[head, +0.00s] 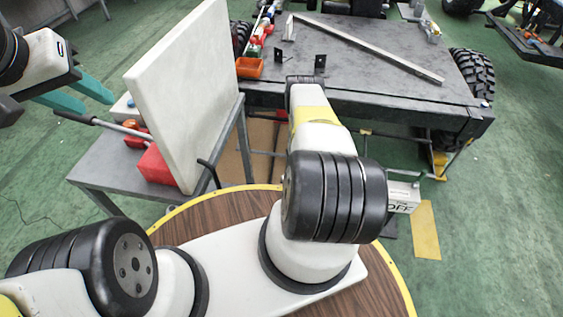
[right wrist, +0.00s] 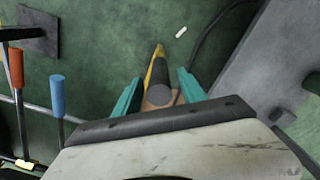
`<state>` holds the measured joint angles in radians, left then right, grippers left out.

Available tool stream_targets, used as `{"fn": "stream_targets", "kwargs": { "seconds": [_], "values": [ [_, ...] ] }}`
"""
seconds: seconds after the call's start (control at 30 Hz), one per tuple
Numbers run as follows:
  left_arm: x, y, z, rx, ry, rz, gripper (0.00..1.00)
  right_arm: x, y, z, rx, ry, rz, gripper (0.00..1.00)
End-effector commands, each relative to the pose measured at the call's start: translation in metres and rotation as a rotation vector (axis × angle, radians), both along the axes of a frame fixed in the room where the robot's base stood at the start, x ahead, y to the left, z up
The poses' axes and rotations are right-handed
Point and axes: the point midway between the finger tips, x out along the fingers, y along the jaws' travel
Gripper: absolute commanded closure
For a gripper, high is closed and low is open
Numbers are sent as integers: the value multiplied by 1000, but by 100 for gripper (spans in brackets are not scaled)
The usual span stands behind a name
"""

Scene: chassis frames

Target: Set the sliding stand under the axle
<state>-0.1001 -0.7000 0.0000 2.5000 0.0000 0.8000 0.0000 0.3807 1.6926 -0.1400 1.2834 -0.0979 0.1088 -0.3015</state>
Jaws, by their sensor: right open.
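In the right wrist view, a yellow and black upright piece (right wrist: 158,80), perhaps the sliding stand, lies between the teal fingers of my right gripper (right wrist: 158,98). The fingers are apart, one on each side; I cannot tell whether they touch it. In the head view my right gripper is hidden beyond my arm. A yellow piece (head: 439,163) shows low beside the chassis (head: 385,95); I cannot tell whether it is the same thing. The axle is hidden under the dark deck.
A pale upright panel (head: 185,95) stands over a grey side table (head: 105,165) with a red box (head: 155,165). Knobbly tyres (head: 473,80) flank the chassis. Orange (right wrist: 16,68) and blue (right wrist: 57,95) handles stand left of my right gripper.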

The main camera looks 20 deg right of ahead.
Motion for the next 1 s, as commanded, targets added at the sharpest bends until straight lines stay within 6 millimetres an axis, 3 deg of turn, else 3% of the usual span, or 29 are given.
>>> {"fn": "stream_targets", "kwargs": {
  "seconds": [0.1,0.33,1.0],
  "values": [
    [0,0,0,0,0,0,64,0,0,0,0,0,0,53],
    [0,0,0,0,0,0,64,0,0,1,0,0,0,98],
    [0,0,0,0,0,0,64,1,0,1,0,-1,0,100]
  ]
}}
